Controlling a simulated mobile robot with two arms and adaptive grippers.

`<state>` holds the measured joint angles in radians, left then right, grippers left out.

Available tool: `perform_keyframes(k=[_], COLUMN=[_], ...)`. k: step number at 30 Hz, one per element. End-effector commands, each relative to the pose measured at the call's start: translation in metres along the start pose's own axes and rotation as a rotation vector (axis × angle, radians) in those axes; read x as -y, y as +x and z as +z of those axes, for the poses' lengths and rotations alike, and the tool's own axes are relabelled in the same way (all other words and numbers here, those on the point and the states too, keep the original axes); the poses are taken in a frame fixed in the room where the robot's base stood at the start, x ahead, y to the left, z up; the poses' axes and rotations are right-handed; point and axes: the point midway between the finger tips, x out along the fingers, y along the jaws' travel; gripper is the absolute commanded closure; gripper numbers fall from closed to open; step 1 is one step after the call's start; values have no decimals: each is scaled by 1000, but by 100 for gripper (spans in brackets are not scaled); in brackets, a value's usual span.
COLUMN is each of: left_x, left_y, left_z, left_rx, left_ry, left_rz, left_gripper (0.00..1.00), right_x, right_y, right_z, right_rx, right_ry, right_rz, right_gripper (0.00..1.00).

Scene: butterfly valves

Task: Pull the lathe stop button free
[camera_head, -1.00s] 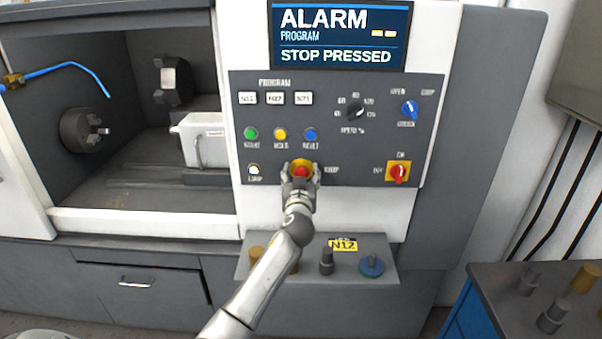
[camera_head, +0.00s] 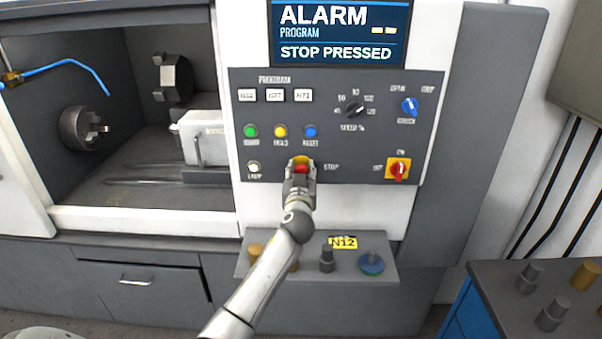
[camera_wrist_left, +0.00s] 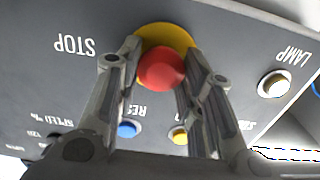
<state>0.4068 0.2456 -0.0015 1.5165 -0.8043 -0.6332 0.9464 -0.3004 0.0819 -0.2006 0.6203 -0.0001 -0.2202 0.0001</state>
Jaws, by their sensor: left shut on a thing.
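The red stop button (camera_head: 302,168) sits on a yellow round base (camera_head: 301,160) low on the lathe's dark control panel (camera_head: 345,140). My left gripper (camera_head: 301,174) reaches up from below and is shut on the button. In the left wrist view the red button (camera_wrist_left: 162,68) lies between the two fingers of my left gripper (camera_wrist_left: 163,62), in front of the yellow base (camera_wrist_left: 170,38). The lathe screen (camera_head: 340,33) reads ALARM, PROGRAM, STOP PRESSED. My right gripper is not in view.
Green, yellow and blue buttons (camera_head: 280,131) sit above the stop button, with a lamp button (camera_head: 253,167) to its left. A red-and-yellow switch (camera_head: 398,169) is at right. A shelf (camera_head: 385,250) with several tool parts juts out below. A blue-sided cart (camera_head: 462,308) stands at right.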

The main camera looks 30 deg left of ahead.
Motion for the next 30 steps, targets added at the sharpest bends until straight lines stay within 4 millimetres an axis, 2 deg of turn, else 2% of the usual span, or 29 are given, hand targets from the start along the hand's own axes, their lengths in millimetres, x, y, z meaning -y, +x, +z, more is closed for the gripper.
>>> perform_keyframes(k=[3, 11, 12, 17, 26, 30], left_x=[-1, 0, 0, 0, 0, -1], left_y=[-7, -8, -8, -8, -8, -15], left_z=[4, 2, 2, 2, 1, 2], left_rx=[2, 3, 3, 2, 1, 1], left_ry=[-3, 0, 0, 0, 0, -1], left_rz=[1, 0, 0, 0, 0, 1], left_gripper=[100, 100, 62, 43, 43, 43], right_x=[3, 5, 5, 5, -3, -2], right_y=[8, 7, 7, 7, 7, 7], right_z=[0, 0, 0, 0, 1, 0], right_rx=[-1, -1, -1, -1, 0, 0], right_ry=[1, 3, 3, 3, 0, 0], right_rz=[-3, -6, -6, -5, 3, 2], right_gripper=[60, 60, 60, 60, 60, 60])
